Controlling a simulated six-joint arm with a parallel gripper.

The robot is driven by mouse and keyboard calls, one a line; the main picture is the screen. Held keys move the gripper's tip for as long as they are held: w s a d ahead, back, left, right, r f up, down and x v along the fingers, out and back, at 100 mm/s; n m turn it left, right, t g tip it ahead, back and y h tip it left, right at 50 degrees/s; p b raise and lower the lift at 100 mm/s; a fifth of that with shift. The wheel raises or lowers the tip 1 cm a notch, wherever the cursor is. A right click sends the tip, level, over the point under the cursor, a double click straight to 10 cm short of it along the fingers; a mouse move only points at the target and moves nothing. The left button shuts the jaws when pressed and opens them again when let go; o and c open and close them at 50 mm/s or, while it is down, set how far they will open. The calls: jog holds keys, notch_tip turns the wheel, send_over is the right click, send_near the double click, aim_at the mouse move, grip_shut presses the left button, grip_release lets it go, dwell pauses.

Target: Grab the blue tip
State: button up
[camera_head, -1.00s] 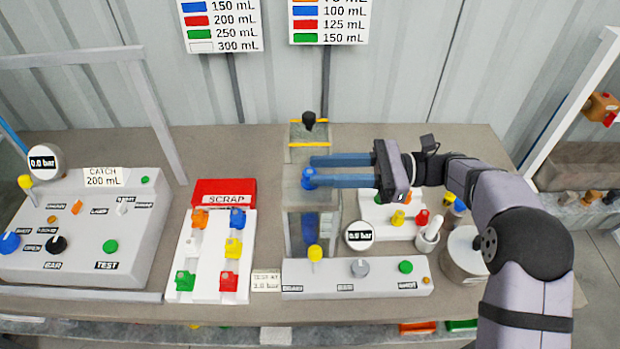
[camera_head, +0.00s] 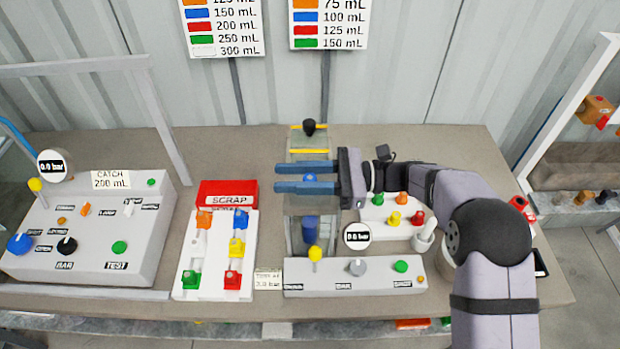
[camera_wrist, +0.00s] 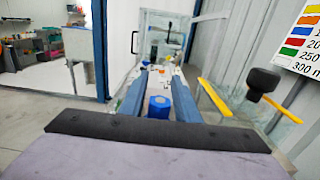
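My gripper (camera_head: 278,178) reaches in from the right with its two blue fingers spread apart. A blue tip (camera_wrist: 158,106) stands between the fingers in the wrist view, with a gap on each side. In the head view the same blue tip (camera_head: 310,178) shows partly between the fingers, over the middle of the clear chamber stand. Another blue tip (camera_head: 237,219) sits on the white rack (camera_head: 215,262) to the left, apart from my gripper.
A black knob (camera_head: 309,126) stands on a post behind the fingers; it also shows in the wrist view (camera_wrist: 262,80). A grey panel (camera_head: 325,276) with a yellow lever (camera_head: 315,254) and a gauge (camera_head: 357,236) are in front. A red scrap bin (camera_head: 227,190) is left.

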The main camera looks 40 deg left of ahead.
grip_shut()
notch_tip(320, 180, up, 10)
jog(key=b, duration=0.3)
dwell(0.5)
